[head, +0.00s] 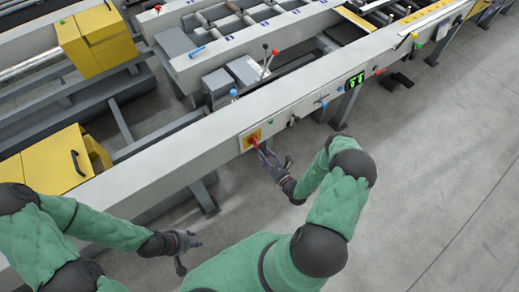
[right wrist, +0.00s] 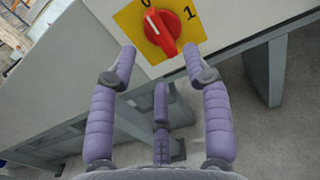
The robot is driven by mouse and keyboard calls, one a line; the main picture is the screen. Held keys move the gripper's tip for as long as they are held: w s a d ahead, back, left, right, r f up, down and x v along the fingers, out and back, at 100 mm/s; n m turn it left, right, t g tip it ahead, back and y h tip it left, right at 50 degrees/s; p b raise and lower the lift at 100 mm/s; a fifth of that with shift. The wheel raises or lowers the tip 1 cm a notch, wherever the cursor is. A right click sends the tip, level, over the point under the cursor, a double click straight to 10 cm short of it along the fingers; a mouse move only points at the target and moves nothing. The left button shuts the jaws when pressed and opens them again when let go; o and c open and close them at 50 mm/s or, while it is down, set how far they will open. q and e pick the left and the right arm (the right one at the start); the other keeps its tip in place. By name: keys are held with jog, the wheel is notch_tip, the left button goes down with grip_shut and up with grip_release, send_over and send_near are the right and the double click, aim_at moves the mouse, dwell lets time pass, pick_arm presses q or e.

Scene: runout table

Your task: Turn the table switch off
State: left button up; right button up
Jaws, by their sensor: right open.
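The table switch is a red rotary knob (right wrist: 165,28) on a yellow plate (right wrist: 133,21) marked 0 and 1. A white stripe on the knob's left part runs up toward the 0. In the head view the red knob (head: 253,142) sits on the front face of the long grey table beam. My right gripper (head: 268,157) is open and empty, just in front of the switch. In the right wrist view its fingers (right wrist: 160,64) are spread below the knob and appear apart from it. My left gripper (head: 190,252) is open and empty, low in the head view, away from the table.
The grey beam (head: 185,160) crosses the view diagonally. A yellow box (head: 45,165) is at the left. Bare floor (head: 430,170) lies at the right.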

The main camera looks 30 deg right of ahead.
jog(key=s, duration=0.6)
jog(key=shift+d, duration=0.25)
jog(key=shift+a, duration=0.15)
